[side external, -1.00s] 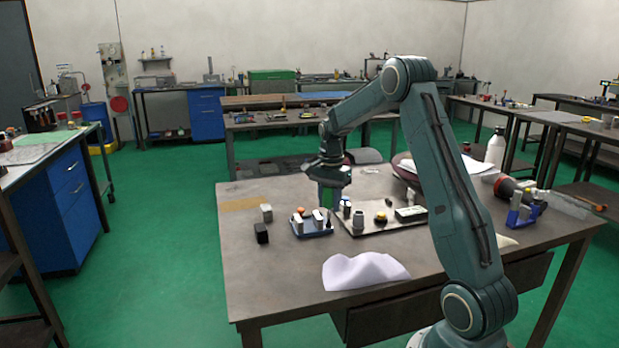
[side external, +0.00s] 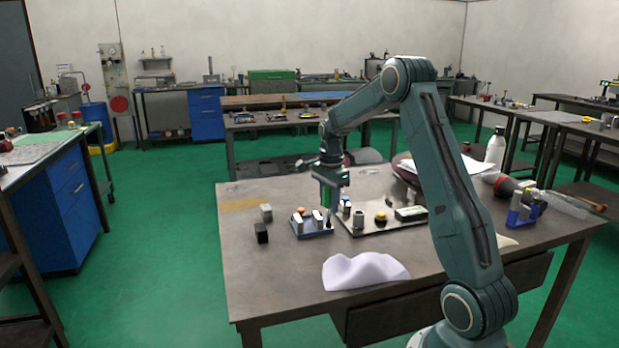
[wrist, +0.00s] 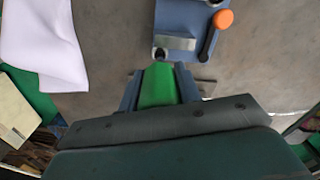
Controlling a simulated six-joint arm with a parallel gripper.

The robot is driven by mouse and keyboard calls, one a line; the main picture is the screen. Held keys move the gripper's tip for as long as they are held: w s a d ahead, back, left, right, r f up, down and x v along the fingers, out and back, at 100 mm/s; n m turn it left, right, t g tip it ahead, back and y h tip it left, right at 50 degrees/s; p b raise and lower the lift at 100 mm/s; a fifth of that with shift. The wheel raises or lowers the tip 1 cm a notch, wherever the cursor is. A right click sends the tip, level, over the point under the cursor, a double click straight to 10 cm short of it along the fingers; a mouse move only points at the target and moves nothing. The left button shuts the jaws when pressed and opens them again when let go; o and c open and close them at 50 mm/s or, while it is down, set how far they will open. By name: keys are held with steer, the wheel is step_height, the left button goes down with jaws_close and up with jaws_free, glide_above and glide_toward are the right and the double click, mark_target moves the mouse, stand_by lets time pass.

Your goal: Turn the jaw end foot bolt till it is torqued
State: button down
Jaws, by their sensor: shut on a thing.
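In the wrist view, a metal jaw block (wrist: 177,43) lies across the blue base (wrist: 180,15). A dark round bolt head (wrist: 160,54) shows at the jaw's near left end. My gripper (wrist: 160,88) is shut on a green-handled tool (wrist: 157,86), which also shows in the side view (side external: 326,195). The tool's far end is at or just short of the bolt head; contact cannot be told.
A grey tray (side external: 374,232) with several small parts lies right of the chuck. Two small blocks, one grey (side external: 266,212) and one black (side external: 261,233), stand to its left. A white cloth (side external: 362,271) lies in front. The table's front left is clear.

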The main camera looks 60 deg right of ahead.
steer(key=shift+m, duration=5)
steer(key=shift+n, duration=0.4)
steer(key=shift+r, duration=0.2)
steer(key=shift+r, duration=0.6)
